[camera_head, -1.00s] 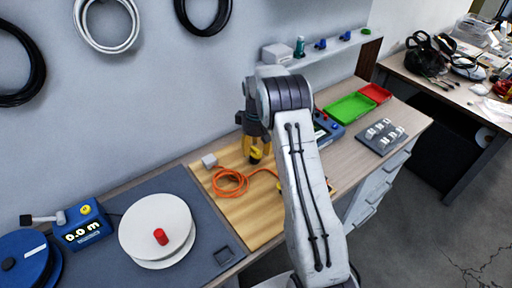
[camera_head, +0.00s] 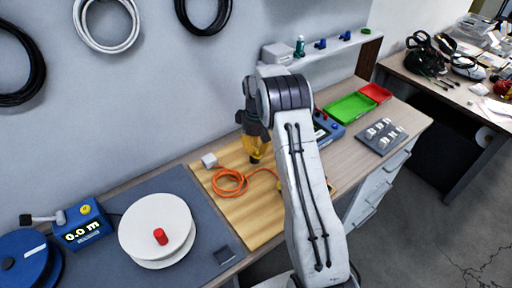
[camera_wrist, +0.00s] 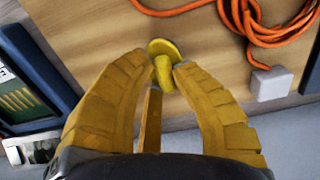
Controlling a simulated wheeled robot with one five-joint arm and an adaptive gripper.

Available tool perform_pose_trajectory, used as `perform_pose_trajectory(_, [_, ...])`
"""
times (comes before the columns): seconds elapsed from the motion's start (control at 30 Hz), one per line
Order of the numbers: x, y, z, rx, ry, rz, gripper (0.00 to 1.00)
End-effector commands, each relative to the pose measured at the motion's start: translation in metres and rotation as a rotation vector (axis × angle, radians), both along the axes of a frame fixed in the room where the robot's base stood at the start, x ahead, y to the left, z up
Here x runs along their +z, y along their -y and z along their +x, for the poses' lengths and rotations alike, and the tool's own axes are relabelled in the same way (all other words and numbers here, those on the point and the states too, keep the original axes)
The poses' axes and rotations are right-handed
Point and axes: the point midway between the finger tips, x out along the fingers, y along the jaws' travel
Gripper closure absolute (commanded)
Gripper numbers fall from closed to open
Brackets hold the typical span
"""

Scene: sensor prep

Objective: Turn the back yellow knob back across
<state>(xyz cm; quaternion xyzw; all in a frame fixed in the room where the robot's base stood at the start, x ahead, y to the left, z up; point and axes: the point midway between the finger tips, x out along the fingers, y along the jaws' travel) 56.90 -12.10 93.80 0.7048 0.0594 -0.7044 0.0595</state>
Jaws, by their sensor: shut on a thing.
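The back yellow knob (camera_wrist: 162,50) shows in the wrist view as a round yellow disc with a raised grip bar, on the wooden board (camera_wrist: 95,20). My gripper (camera_wrist: 165,72) has its two yellow fingers closed on the knob's grip bar, one on each side. A flat yellowish strip (camera_wrist: 150,120) runs from the knob toward my palm between the fingers. In the head view my gripper (camera_head: 256,155) points down at the back of the board, and its fingers hide the knob there. Another yellow part on the board's front is mostly hidden by my arm.
An orange cable (camera_head: 230,182) lies coiled left of my gripper, beside a small white block (camera_head: 209,160). A blue instrument (camera_head: 326,128) stands to the right, past my arm. A white reel (camera_head: 157,228) and a blue meter (camera_head: 82,225) stand at the left.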

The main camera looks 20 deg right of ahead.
Motion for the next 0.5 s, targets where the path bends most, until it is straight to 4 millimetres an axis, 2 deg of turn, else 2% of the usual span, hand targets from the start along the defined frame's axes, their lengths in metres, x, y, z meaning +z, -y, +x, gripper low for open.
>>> perform_pose_trajectory(0.27, [-0.0022,0.0,-0.0011,-0.153,-0.001,0.0,1.0])
perform_pose_trajectory(0.5, [-0.0024,-0.0001,-0.0023,-0.376,-0.001,0.0,1.0])
